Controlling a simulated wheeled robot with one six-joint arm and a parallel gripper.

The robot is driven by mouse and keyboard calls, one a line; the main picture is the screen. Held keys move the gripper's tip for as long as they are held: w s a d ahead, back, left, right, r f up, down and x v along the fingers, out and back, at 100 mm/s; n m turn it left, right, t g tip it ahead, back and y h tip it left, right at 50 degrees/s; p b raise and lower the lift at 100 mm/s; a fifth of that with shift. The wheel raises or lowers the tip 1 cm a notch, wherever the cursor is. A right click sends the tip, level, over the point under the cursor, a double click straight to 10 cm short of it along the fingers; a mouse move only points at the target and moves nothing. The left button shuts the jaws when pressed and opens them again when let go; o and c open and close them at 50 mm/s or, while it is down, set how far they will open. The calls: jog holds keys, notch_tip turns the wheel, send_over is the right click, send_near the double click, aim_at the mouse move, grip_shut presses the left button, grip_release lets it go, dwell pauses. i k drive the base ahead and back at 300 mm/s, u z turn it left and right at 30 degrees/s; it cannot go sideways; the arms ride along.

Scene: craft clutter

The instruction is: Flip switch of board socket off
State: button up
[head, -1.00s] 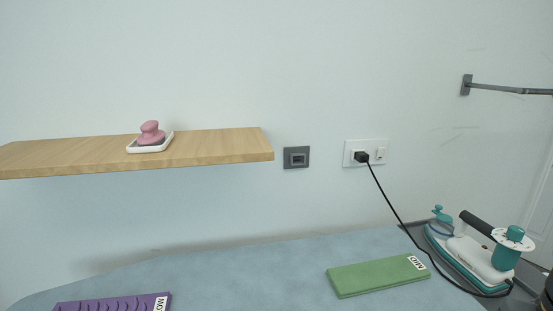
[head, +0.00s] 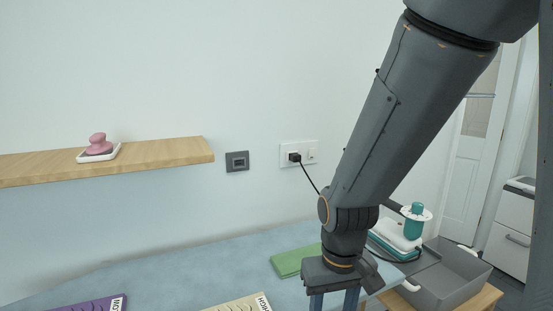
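The white board socket (head: 287,155) is on the wall right of centre in the head view. A black plug (head: 294,157) sits in its left part. Its small white switch (head: 311,154) is at the right end of the plate; I cannot tell its on or off position. The plug's black cord runs down to the right and passes behind my arm. My gripper (head: 334,302) points down at the bottom of the view, below and in front of the socket, apart from it. Its fingers are cut off by the lower edge, so their opening is unclear.
A grey wall plate (head: 237,161) is left of the socket. A wooden shelf (head: 180,152) holds a pink object (head: 98,143) on a white dish. A blue surface (head: 180,262) carries a green block (head: 292,262). A white and teal iron (head: 397,240) and grey bin (head: 455,285) are at right.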

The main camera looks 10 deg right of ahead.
aim_at(312, 150)
jog(key=z, duration=0.8)
jog(key=i, duration=0.5)
jog(key=u, duration=0.6)
